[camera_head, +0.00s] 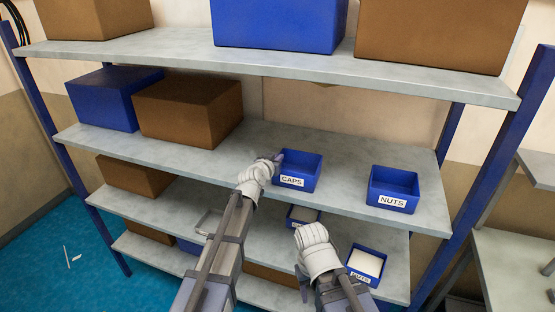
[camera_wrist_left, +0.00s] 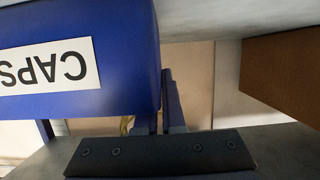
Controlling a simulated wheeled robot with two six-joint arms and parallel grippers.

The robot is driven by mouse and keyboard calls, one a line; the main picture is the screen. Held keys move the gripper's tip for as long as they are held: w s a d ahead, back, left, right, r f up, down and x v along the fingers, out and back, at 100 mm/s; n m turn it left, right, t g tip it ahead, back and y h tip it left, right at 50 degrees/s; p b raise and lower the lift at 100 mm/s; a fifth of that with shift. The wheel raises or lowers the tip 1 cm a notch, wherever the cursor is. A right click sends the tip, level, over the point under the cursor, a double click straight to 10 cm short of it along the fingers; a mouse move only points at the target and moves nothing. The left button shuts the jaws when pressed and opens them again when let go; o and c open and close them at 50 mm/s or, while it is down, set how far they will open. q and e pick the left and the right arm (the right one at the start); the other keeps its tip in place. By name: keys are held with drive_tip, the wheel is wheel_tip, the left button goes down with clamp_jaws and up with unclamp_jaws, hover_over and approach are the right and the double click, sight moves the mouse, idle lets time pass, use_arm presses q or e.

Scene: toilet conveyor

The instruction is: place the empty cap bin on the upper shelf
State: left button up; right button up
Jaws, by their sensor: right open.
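The cap bin (camera_head: 298,172) is a small blue open box with a white CAPS label. Its inside looks empty. It is upright at the grey shelf (camera_head: 340,197) below the top one, left of the empty nuts bin (camera_head: 392,188); I cannot tell whether its base touches the shelf. My left gripper (camera_head: 277,158) is at the bin's left rim. In the left wrist view the CAPS bin (camera_wrist_left: 120,95) appears upside down, its side wall between my close-set fingers (camera_wrist_left: 160,115); one finger is partly hidden. My right gripper (camera_head: 298,228) is open, lower down, its fingertips largely hidden.
The lower shelf holds another small blue bin (camera_head: 303,211), partly hidden, and a nuts bin with white contents (camera_head: 365,262). A large brown box (camera_head: 190,107) and blue box (camera_head: 112,97) stand left on the cap bin's shelf. The top shelf (camera_head: 290,62) overhangs it.

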use_arm(q)
drive_tip(key=o, duration=0.4)
drive_tip(key=shift+o, duration=0.2)
drive_tip(key=shift+r, duration=0.1)
drive_tip(key=shift+r+p, duration=0.25)
drive_tip(key=shift+p, duration=0.1)
drive_tip(key=p+v, duration=0.3)
drive_tip(key=v, duration=0.9)
drive_tip(key=shift+d+f, duration=0.1)
drive_tip(key=shift+f, duration=0.05)
